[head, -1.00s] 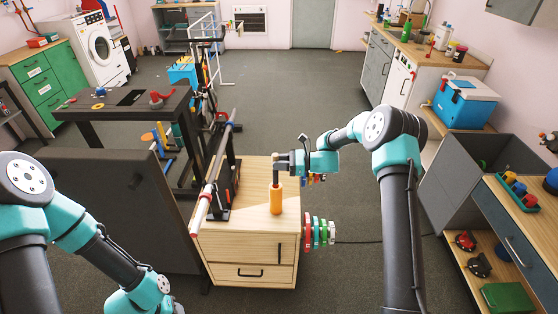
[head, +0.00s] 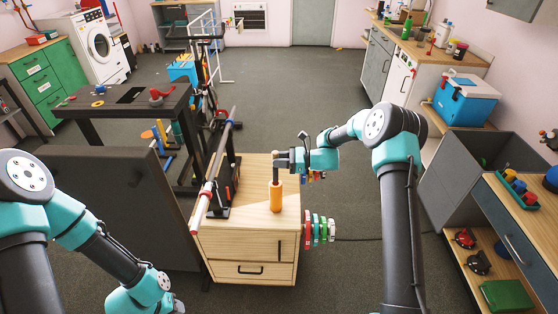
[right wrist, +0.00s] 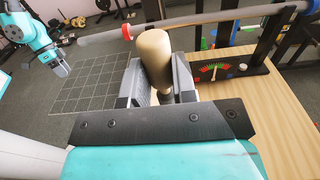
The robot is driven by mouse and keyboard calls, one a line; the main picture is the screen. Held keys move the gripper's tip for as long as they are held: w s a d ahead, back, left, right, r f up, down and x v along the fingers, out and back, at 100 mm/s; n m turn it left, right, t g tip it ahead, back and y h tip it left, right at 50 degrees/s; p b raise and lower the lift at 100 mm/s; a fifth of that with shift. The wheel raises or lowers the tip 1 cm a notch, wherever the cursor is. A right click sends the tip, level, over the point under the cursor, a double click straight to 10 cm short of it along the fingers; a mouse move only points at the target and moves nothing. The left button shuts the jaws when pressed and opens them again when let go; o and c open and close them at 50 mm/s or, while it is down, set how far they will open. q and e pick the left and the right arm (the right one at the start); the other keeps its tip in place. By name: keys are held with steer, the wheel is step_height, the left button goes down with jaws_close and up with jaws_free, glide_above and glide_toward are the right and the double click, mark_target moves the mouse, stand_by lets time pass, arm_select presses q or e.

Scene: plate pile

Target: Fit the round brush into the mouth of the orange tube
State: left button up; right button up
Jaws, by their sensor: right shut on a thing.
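The orange tube (head: 276,197) stands upright on the wooden cabinet top. My right gripper (head: 284,160) is shut on the round brush (head: 275,173), which hangs upright directly above the tube's mouth. The brush's lower end meets the tube's top in the head view; I cannot tell how far it is inside. In the right wrist view the brush's tan handle (right wrist: 154,58) sticks up between the two fingers, tilted slightly; the tube is hidden there. My left gripper (right wrist: 60,66) is far off at the upper left of that view, its jaws too small to judge.
The wooden cabinet (head: 245,232) has clear top around the tube. A rack with a long grey bar (head: 216,170) stands at its left edge. A small gauge panel (right wrist: 216,70) sits near the bar. Coloured discs (head: 318,230) hang on the cabinet's right side.

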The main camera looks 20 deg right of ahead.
step_height(320, 180, down, 10)
stand_by(5.1)
steer(key=o, duration=1)
steer(key=v, duration=1.7)
steer(key=shift+d, duration=0.2)
